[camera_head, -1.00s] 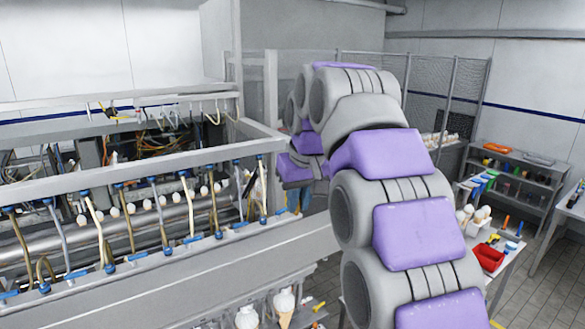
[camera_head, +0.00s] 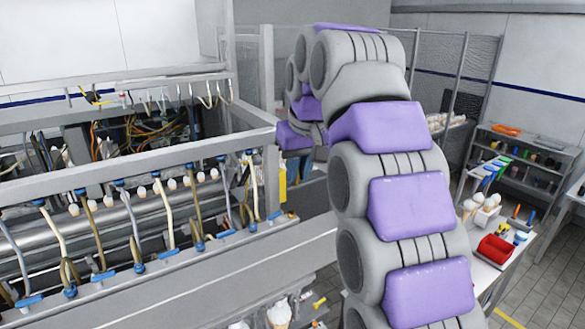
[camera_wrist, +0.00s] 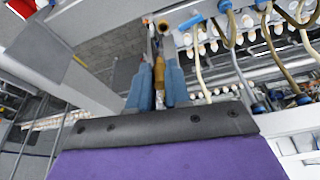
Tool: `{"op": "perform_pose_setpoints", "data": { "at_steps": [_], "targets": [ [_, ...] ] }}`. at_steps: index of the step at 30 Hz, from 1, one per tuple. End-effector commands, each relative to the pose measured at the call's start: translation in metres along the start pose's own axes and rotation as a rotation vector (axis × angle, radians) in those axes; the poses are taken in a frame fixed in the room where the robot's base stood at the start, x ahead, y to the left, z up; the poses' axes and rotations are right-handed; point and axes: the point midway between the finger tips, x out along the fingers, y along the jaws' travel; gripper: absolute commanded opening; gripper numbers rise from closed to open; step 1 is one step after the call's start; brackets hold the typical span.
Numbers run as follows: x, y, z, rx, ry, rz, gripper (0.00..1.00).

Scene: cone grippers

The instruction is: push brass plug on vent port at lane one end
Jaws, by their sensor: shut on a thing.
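In the wrist view my gripper (camera_wrist: 158,40) has two blue-grey fingers shut on a slim brass-coloured piece, the brass plug (camera_wrist: 159,72). A small round brass-coloured opening (camera_wrist: 163,25) shows near the fingertips, beside the end of a white rail; I cannot tell whether it is the vent port or part of the held piece. Contact between the plug and a port cannot be made out. In the head view my arm hides most of the gripper.
The long machine frame (camera_head: 190,265) fills the left, with several hanging hoses (camera_head: 137,235) and blue fittings.

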Motion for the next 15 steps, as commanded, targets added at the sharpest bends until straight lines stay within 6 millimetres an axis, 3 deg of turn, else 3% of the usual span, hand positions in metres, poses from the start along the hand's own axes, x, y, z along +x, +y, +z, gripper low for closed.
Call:
{"op": "perform_pose_setpoints", "data": {
  "at_steps": [9,15],
  "targets": [
    [0.015,-0.015,0.0,-0.006,-0.004,0.007,0.0],
    [0.031,-0.012,0.006,-0.006,-0.005,0.006,0.0]
  ]
}}
